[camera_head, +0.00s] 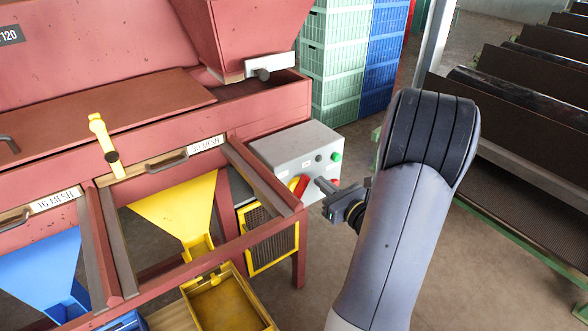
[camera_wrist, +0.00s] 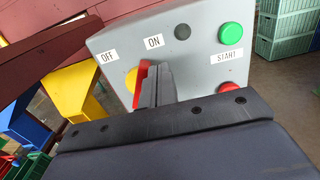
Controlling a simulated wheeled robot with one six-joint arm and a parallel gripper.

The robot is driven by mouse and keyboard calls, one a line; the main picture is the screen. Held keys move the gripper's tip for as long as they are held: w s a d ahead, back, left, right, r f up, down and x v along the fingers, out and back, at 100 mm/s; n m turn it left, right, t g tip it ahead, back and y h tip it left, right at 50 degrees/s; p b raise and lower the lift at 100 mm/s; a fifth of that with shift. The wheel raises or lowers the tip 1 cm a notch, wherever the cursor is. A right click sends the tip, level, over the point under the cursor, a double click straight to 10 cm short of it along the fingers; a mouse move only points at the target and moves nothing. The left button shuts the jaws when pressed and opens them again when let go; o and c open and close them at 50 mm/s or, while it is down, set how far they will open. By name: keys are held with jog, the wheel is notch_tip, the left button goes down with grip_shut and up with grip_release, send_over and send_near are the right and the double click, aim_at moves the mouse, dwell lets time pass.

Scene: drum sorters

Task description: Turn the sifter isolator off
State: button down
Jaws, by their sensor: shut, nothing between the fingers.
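The sifter's grey control box (camera_head: 292,148) stands at the right end of the red sifter. Its isolator is a red handle (camera_head: 301,185) on a yellow plate, partly hidden by my fingers. In the wrist view the red handle (camera_wrist: 142,78) shows just left of my fingers, close to them, with the yellow plate (camera_wrist: 131,80) behind. I cannot tell whether they touch. OFF and ON labels sit above it, OFF to the left. My gripper (camera_head: 320,184) is shut and empty in front of the box; its fingers also show in the wrist view (camera_wrist: 158,82).
A green START button (camera_wrist: 230,34), a dark round part (camera_wrist: 182,32) and a red button (camera_wrist: 228,88) are on the same panel. A red sifter frame post (camera_head: 299,250) stands close by. Green crates (camera_head: 333,60) are stacked behind. Floor is clear right of the box.

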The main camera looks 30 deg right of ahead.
jog(key=s, duration=0.1)
jog(key=s+d, duration=0.1)
jog(key=s, duration=0.2)
jog(key=shift+s+d+r, duration=0.15)
jog(key=shift+r, duration=0.25)
jog(key=w, duration=0.2)
jog(key=w+a, duration=0.1)
jog(key=w, duration=0.1)
jog(key=w+f, duration=0.1)
jog(key=w, duration=0.2)
jog(key=shift+a, duration=0.4)
jog(key=shift+d, duration=0.65)
